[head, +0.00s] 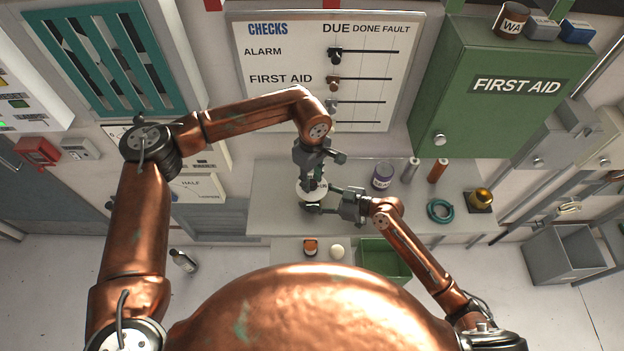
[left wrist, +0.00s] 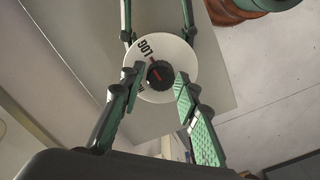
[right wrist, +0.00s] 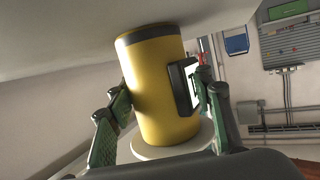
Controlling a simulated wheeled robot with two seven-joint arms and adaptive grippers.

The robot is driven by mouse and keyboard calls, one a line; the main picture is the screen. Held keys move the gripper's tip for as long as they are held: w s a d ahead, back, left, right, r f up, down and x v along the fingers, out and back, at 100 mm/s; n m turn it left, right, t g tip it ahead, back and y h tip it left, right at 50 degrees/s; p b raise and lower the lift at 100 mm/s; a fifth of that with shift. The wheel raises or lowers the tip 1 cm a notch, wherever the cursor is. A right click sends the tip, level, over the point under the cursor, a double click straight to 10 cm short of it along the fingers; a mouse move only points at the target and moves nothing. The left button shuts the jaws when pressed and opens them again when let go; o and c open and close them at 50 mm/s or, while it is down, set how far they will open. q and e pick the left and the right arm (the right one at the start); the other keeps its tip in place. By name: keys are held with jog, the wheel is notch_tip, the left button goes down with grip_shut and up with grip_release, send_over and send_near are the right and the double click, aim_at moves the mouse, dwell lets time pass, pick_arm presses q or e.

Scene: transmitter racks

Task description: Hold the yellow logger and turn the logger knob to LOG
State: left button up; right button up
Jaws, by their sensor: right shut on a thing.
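The yellow logger (right wrist: 155,90) is a yellow cylinder with a dark band at one end and a dark box on its side. My right gripper (head: 322,199) is shut on it, with a finger on either side. The logger's round white dial (left wrist: 181,55) carries the word LOG and a second label partly hidden by a finger. The black logger knob (left wrist: 160,76) with a red mark sits at the dial's centre. My left gripper (head: 313,183) is above the dial, its fingertips on either side of the knob with a narrow gap. In the head view the arms hide most of the logger.
The grey bench (head: 275,225) holds a purple-labelled jar (head: 382,177), cylinders and a teal ring (head: 440,210) right of the grippers. A green bin (head: 385,262) stands in front. A green first aid cabinet (head: 490,85) and a CHECKS board (head: 300,100) are on the wall.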

aim_at(312, 182)
pick_arm(q)
jog(key=shift+o, duration=1.2)
notch_tip(312, 182, up, 12)
pick_arm(e)
jog(key=o, duration=1.5)
jog(key=shift+o, duration=0.2)
